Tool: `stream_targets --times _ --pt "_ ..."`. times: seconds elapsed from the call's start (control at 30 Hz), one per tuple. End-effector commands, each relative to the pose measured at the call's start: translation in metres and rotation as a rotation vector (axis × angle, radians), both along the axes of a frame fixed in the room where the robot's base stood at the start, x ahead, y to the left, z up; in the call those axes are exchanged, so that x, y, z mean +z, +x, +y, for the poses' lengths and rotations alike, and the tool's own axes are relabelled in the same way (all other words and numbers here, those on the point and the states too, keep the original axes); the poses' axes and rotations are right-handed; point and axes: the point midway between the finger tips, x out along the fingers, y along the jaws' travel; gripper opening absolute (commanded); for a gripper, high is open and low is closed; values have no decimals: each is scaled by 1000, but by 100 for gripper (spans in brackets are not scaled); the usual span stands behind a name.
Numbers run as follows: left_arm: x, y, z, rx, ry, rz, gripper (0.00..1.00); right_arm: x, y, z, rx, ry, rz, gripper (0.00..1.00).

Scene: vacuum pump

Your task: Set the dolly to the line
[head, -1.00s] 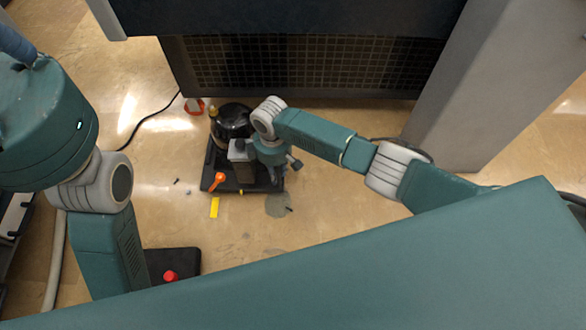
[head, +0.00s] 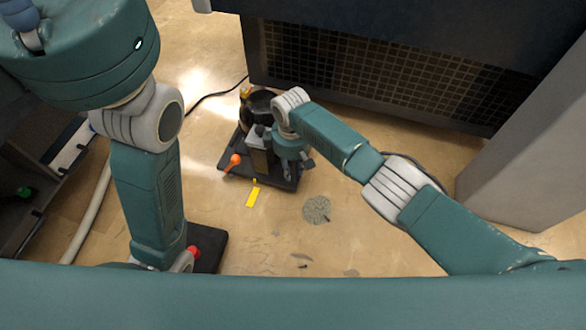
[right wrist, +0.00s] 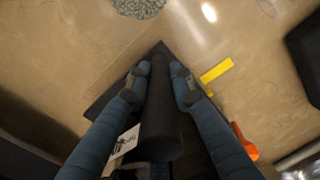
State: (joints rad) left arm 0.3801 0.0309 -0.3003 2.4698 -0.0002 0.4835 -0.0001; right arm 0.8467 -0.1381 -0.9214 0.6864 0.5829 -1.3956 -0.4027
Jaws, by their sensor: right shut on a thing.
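The dolly (head: 286,184) is a low black platform on the floor, carrying a dark pump (head: 262,102) with a grey box and an orange-ended lever (head: 235,160). A short yellow line (head: 253,196) lies on the floor just in front of the dolly's near edge. In the right wrist view the yellow line (right wrist: 217,70) is right of the dolly's corner. My right gripper (head: 304,163) is over the dolly's right side. In the right wrist view its fingers (right wrist: 158,86) are shut on a black cylindrical handle (right wrist: 160,125). My left gripper is hidden.
A dark cabinet with a grille (head: 350,75) stands behind, with a grey pillar (head: 520,170) at right. A black block with a red button (head: 193,251) is at lower left. A grey rough patch (head: 316,209) and small debris mark the otherwise open floor. A dark cable (head: 215,93) runs behind.

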Motion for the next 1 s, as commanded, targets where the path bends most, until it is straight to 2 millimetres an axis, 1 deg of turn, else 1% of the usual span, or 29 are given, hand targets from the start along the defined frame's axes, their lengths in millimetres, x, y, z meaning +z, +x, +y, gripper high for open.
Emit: stream_targets --times 0.03,0.07,0.13,0.17,0.43,0.57,0.67,0.9,1.0 --pt "0 0 0 0 0 0 0 0 0 1 0 2 1 0" --pt "0 0 0 0 0 0 0 0 0 1 0 2 1 24" --pt "0 0 0 0 0 -1 0 0 0 1 0 1 0 38" --pt "0 0 0 0 0 -1 0 0 0 1 0 1 0 42" --pt "0 1 0 0 -1 2 0 0 0 0 0 0 0 42" --pt "0 1 0 0 -1 3 0 9 0 0 1 1 0 42" --pt "0 1 0 0 -1 3 0 24 1 0 3 3 -4 42" --pt "0 1 0 0 0 2 0 76 1 0 1 2 -5 42" --pt "0 0 0 0 -1 1 0 95 1 0 1 2 -2 42"
